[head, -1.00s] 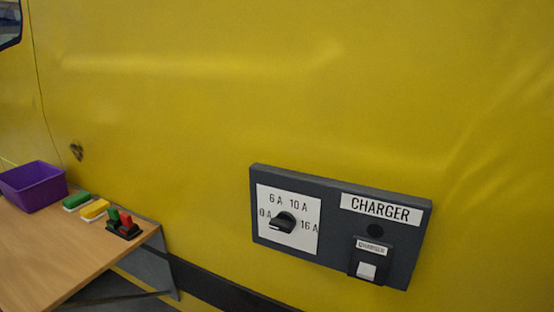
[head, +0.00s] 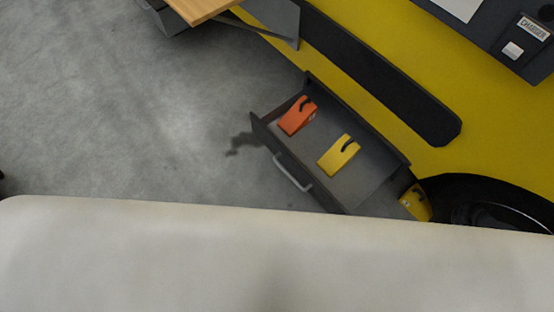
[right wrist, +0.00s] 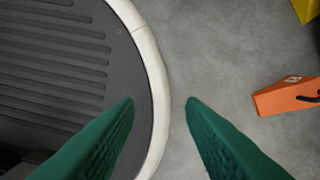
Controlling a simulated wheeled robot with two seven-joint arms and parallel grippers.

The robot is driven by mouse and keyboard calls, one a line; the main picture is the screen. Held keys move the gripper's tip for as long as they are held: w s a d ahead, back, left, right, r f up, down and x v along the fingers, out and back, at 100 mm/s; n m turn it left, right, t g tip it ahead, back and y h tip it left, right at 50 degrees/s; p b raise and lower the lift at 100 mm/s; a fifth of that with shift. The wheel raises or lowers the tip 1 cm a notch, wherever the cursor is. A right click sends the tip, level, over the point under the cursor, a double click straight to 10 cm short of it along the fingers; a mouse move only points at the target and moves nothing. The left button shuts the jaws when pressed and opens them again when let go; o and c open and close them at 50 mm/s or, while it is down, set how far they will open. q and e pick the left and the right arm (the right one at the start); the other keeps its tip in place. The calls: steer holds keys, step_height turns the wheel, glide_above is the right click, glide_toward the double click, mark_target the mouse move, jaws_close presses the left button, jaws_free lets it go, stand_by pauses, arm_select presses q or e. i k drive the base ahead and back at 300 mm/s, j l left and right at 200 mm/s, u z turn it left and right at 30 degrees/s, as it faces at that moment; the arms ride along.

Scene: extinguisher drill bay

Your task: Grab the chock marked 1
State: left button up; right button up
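In the head view an open dark drawer (head: 283,175) holds an orange chock (head: 297,116) and a yellow chock (head: 339,155), each with a black loop on it. Another yellow chock (head: 416,202) sits outside the drawer against the black wheel. My right gripper (right wrist: 160,102) is open and empty in the right wrist view, its green fingers well apart. An orange chock (right wrist: 288,95) lies to its right, apart from the fingers, with a small white label too small to read. Part of a yellow thing (right wrist: 306,10) shows at the top right corner. My left gripper is not in view.
The yellow vehicle side (head: 370,45) and black wheel (head: 490,205) bound the drawer's right. The corner of a wooden table (head: 200,8) is at the top. A drawer handle (head: 293,173) faces the open grey floor (head: 130,110). My pale body covers the bottom of the head view.

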mark_target(414, 200)
steer(key=z, duration=1.75)
